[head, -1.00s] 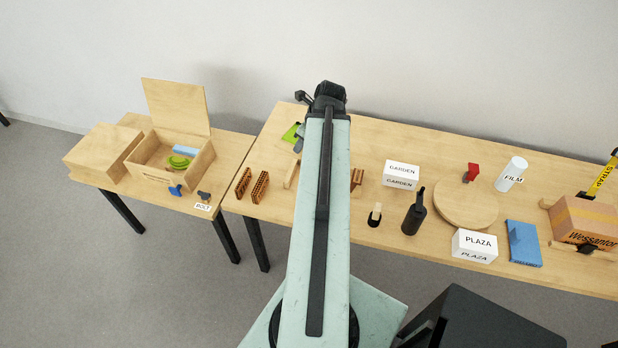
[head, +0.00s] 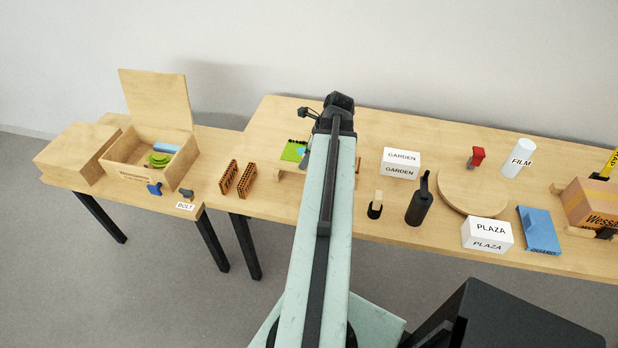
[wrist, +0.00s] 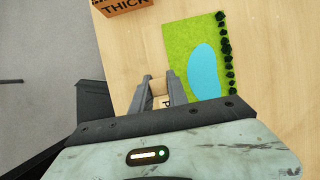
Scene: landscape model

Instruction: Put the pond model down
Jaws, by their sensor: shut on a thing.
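The pond model is a green board with a blue pond and a row of dark bushes along one edge. In the head view the pond model (head: 291,152) is at the left part of the long table, partly hidden by my arm. In the wrist view the pond model (wrist: 190,45) lies just beyond and right of my gripper (wrist: 160,82). The fingers are shut on a pale wooden piece (wrist: 160,87) at its near left side, apparently its handle. I cannot tell whether its underside touches the table.
The GARDEN box (head: 400,162) and a dark bottle (head: 419,202) stand to the right. The table edge (wrist: 98,55) runs left of my gripper.

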